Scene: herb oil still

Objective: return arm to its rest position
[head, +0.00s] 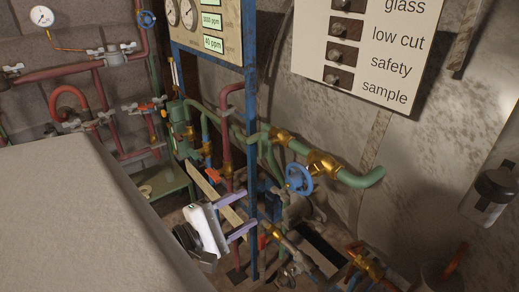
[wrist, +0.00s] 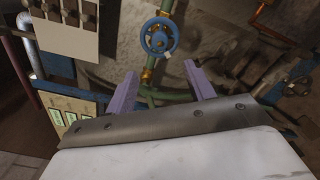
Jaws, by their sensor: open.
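My gripper (head: 238,222) has two purple fingers that stand apart, with nothing between them. In the head view it is low in the middle, beside the blue upright post (head: 251,150) and below left of the blue handwheel (head: 299,179). In the wrist view my gripper (wrist: 163,93) points toward the blue handwheel (wrist: 159,36) on the green pipe, with a visible gap between the fingertips and the wheel. Most of my arm is hidden in the head view.
Green pipes with brass fittings (head: 322,164) run along the wall at right. A sign panel (head: 355,45) hangs above. Red pipes and a gauge (head: 42,16) are at the upper left. More pipework (head: 365,265) lies low at right.

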